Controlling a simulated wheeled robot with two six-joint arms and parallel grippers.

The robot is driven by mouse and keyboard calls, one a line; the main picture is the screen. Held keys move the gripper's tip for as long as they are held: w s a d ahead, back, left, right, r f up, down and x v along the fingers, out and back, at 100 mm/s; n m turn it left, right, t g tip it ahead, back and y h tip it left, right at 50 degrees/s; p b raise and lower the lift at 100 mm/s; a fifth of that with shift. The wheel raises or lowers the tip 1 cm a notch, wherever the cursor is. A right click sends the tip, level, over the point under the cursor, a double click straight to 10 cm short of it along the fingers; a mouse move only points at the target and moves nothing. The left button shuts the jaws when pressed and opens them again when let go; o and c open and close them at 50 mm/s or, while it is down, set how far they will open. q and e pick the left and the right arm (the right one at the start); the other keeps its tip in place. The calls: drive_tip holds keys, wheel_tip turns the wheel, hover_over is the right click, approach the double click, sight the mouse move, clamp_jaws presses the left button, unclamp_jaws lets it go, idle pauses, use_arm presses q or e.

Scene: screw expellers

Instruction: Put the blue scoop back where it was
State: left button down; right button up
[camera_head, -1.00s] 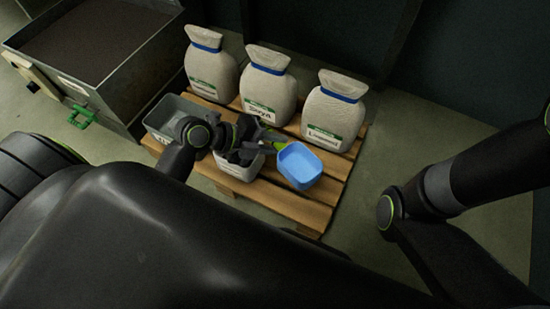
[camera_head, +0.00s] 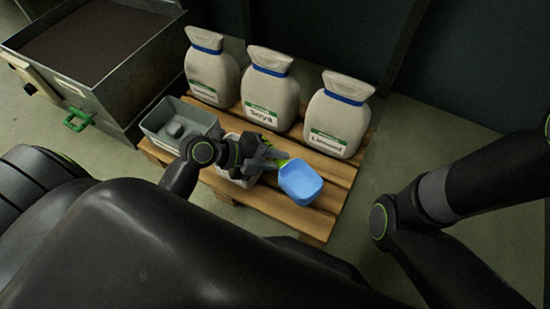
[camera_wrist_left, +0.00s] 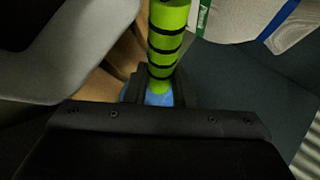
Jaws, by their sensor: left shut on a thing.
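The blue scoop (camera_head: 300,183) is in the head view, over the front right part of the wooden pallet. Its open bowl faces up. My left gripper (camera_head: 275,158) is shut on the scoop's green handle, to the left of the bowl. In the left wrist view the green and black handle (camera_wrist_left: 167,40) stands up between the jaws (camera_wrist_left: 155,92), with a little blue behind it. I cannot tell whether the bowl touches the pallet. My right gripper is not in view; only part of my right arm shows.
The pallet (camera_head: 330,197) carries three white sacks (camera_head: 338,115) at its back. A grey bin (camera_head: 160,122) with a grey lump in it stands at the left. A light bin (camera_head: 226,182) is partly hidden under my left gripper. A metal hopper (camera_head: 150,62) stands at the far left.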

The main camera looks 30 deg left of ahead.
use_arm(q)
drive_tip(key=shift+f+b, duration=0.3)
drive_tip(key=shift+f, duration=0.05)
drive_tip(key=c, duration=1.2)
unclamp_jaws()
